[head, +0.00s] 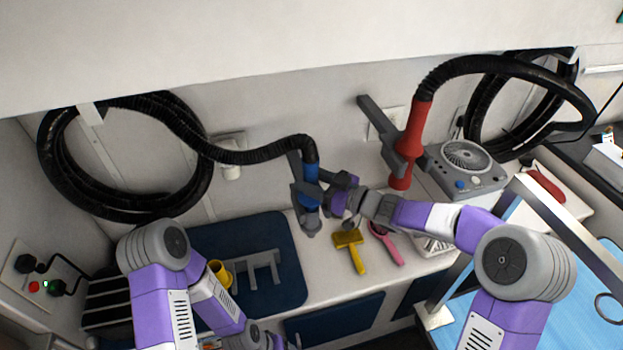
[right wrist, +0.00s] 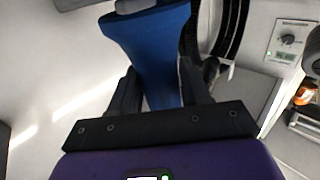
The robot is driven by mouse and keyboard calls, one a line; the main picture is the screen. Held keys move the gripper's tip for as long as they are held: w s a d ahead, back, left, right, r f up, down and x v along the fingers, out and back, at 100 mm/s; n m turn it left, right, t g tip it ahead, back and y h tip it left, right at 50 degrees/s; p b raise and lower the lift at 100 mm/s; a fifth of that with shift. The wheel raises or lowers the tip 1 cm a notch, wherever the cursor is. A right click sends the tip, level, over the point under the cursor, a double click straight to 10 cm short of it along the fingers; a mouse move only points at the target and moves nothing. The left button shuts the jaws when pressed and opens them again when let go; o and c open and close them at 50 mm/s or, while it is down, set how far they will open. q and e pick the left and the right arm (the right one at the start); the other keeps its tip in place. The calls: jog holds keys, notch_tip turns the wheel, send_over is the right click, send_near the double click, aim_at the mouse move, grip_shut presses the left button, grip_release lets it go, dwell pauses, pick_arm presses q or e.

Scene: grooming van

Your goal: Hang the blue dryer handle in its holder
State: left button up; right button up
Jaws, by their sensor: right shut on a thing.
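The blue dryer handle (head: 311,172) hangs roughly upright at the end of a black hose, near the back wall. My right gripper (head: 325,192) is shut on it from the right. In the right wrist view the blue handle (right wrist: 152,45) stands between the two dark fingers (right wrist: 160,88). A grey holder (head: 294,163) shows just left of and behind the handle. The handle overlaps it, so I cannot tell whether the handle sits in it. My left arm is low at the left; its gripper fingers are not visible.
A red dryer handle (head: 412,135) sits in a grey holder to the right, near a grey dryer unit (head: 466,165). A yellow brush (head: 349,250) and a pink brush (head: 385,243) lie on the counter. A dark blue mat (head: 255,235) carries a grey rack and yellow cup.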

jog(key=shift+f, duration=0.2)
jog(key=o, duration=1.7)
jog(key=shift+f, duration=0.1)
